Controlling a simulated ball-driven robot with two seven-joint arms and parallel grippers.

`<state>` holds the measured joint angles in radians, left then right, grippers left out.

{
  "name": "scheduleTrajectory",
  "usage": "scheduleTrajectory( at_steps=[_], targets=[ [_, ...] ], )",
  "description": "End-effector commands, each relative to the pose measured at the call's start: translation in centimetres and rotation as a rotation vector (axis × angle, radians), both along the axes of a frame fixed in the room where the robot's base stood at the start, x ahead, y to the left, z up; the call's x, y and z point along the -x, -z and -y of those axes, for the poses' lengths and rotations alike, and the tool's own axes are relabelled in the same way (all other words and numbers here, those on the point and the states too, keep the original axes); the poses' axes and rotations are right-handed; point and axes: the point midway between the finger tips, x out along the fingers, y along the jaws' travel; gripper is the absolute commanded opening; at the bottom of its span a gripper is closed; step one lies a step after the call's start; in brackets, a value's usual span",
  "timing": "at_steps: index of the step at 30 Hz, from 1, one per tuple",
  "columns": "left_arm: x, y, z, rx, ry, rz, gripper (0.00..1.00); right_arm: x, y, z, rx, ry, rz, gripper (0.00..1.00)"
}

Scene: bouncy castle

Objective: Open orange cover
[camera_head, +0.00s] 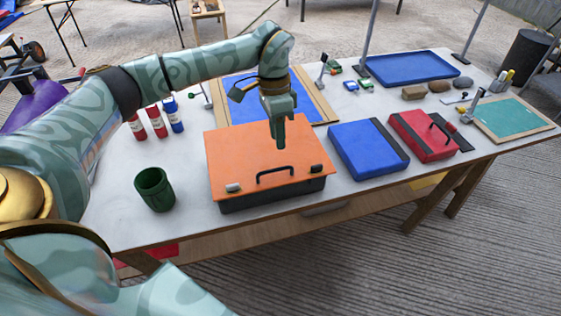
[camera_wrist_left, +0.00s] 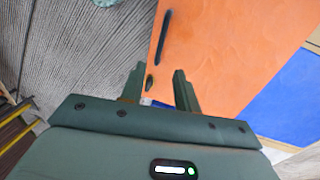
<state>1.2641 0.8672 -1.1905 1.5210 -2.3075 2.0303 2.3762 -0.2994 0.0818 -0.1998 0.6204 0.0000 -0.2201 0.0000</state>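The orange cover (camera_head: 235,155) lies shut on a dark box (camera_head: 270,198) near the table's front edge. A black handle (camera_head: 276,172) is on its front part, with a pale latch at each side. My left gripper (camera_head: 281,142) points down above the cover, behind the handle; whether it touches is unclear. In the left wrist view, the gripper (camera_wrist_left: 160,75) has its two fingers apart with nothing between them. The orange cover (camera_wrist_left: 235,50) fills the right side there, and the handle (camera_wrist_left: 163,38) lies ahead of the fingers. My right gripper is not in view.
A green cup (camera_head: 155,190) stands left of the box, with several red and blue bottles (camera_head: 156,121) behind it. A blue case (camera_head: 368,150) and red case (camera_head: 422,136) stand to the right. A blue-faced wooden frame (camera_head: 320,95) lies behind. The white table (camera_head: 110,212) is bare at front left.

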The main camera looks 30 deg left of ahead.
Motion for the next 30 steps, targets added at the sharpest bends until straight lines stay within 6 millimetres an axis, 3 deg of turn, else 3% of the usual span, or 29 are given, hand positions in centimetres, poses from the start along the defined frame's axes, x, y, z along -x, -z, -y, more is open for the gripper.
scheduleTrajectory(
  at_steps=[1, 3, 9, 15, 22, 23, 26, 30],
  targets=[
    [0.2, 1.7, 0.2, 0.001, 0.003, -0.005, 0.32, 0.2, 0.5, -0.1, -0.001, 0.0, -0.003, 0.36],
    [0.5, 3.3, 0.5, 0.0, 0.003, -0.005, 0.32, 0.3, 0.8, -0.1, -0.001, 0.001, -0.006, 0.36],
    [0.8, 6.6, 1.0, 0.0, 0.002, -0.001, 0.32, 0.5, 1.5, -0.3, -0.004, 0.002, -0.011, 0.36],
    [1.0, 7.7, 1.2, 0.002, 0.002, 0.002, 0.32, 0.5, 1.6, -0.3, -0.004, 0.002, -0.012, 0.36],
    [1.0, 7.7, 1.2, 0.002, 0.002, 0.002, 0.32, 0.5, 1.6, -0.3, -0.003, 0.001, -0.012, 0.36],
    [1.0, 7.7, 1.2, 0.002, 0.002, 0.002, 0.29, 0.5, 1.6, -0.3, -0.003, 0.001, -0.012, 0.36],
    [1.0, 7.7, 1.2, 0.002, 0.002, 0.002, 0.01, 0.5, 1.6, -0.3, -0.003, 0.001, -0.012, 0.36],
    [1.0, 7.7, 1.2, 0.002, 0.002, 0.002, 0.0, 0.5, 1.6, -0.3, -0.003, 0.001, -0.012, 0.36]
  ],
)
